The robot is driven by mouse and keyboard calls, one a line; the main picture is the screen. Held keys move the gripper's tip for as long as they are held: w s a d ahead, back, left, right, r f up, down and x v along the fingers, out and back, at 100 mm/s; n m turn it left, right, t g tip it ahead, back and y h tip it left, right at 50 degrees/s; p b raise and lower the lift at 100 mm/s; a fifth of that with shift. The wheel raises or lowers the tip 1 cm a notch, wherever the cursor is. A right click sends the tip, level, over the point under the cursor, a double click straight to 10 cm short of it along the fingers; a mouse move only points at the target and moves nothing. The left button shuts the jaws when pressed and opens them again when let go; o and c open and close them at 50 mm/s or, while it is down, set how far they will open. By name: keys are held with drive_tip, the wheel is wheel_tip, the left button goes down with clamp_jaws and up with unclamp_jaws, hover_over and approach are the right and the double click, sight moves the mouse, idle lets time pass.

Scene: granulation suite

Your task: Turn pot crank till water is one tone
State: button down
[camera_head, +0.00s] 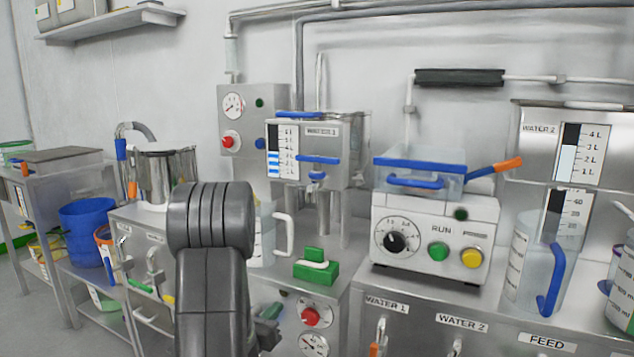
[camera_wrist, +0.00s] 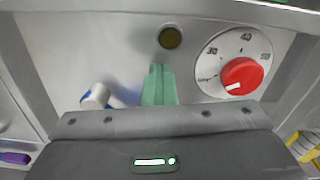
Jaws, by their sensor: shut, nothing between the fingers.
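The steel pot (camera_head: 160,175) stands on the left bench, with a curved grey pipe and a blue grip (camera_head: 121,150) at its left side. I cannot tell whether that is the crank. The water in the pot is hidden by its wall. My gripper (camera_head: 268,318) is low in front of the middle bench, partly hidden behind my dark arm, well to the right of the pot. In the wrist view my green fingers (camera_wrist: 159,85) are together and empty, before a pale panel with a red knob (camera_wrist: 242,77) on a numbered dial.
A steel water tank (camera_head: 330,150) and a white control box (camera_head: 435,235) with dial and buttons stand on the benches. A clear jug (camera_head: 535,265) is at right. A blue bucket (camera_head: 85,230) is on the left shelf. A green block (camera_head: 316,268) lies at the middle bench's front.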

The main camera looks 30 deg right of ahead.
drive_tip(key=shift+s+d+r, duration=0.2)
drive_tip(key=shift+s+r, duration=0.1)
drive_tip(key=shift+r, duration=0.25)
drive_tip(key=c, duration=1.7)
unclamp_jaws()
drive_tip(key=shift+a, duration=0.1)
drive_tip(key=p+v, duration=0.1)
drive_tip(key=v, duration=1.2)
drive_tip(key=shift+s+a, duration=0.2)
